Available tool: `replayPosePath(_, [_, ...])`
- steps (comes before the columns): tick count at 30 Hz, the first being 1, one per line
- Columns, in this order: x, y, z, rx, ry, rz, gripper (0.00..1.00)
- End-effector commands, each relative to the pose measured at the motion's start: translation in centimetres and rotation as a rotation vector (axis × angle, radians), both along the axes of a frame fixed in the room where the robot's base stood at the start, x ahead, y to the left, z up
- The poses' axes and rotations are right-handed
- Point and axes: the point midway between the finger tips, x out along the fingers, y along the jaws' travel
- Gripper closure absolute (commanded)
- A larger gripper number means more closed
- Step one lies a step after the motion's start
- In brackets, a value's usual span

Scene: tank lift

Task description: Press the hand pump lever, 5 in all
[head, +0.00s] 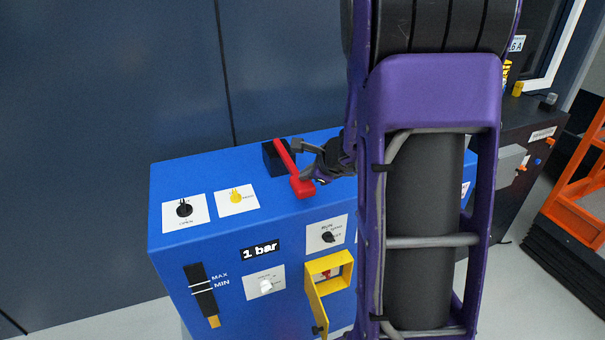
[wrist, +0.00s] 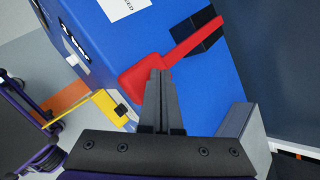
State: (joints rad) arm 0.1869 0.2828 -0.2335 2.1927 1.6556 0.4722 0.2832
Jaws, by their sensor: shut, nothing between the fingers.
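The red hand pump lever (head: 289,164) lies on top of the blue cabinet (head: 240,270), running from a black block (head: 272,158) at the back to a wide red end near the front edge. It also shows in the wrist view (wrist: 180,58). My gripper (head: 304,180) is shut and empty, its fingertips at the wide end of the lever. In the wrist view the closed fingers (wrist: 160,75) overlap that red end. I cannot tell whether they touch it. A display on the cabinet front reads 1 bar (head: 261,250).
A black knob (head: 184,208) and a yellow knob (head: 236,195) stand left of the lever. The front has a level gauge (head: 202,293), a white knob (head: 266,286), a black switch (head: 328,238) and an open yellow cover (head: 316,300). My arm hides the cabinet's right part. A dark wall stands behind.

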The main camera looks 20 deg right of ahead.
Motion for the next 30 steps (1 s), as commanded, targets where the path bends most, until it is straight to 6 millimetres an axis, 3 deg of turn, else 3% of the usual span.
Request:
replayPosePath(9, [0.0, 0.0, 2.2, -0.001, -0.001, 0.002, 1.00])
replayPosePath(22, [0.0, 0.0, 2.4, 0.000, -0.002, 0.001, 1.00])
replayPosePath(30, [0.1, 0.0, 5.0, -0.001, -0.003, 0.001, 1.00])
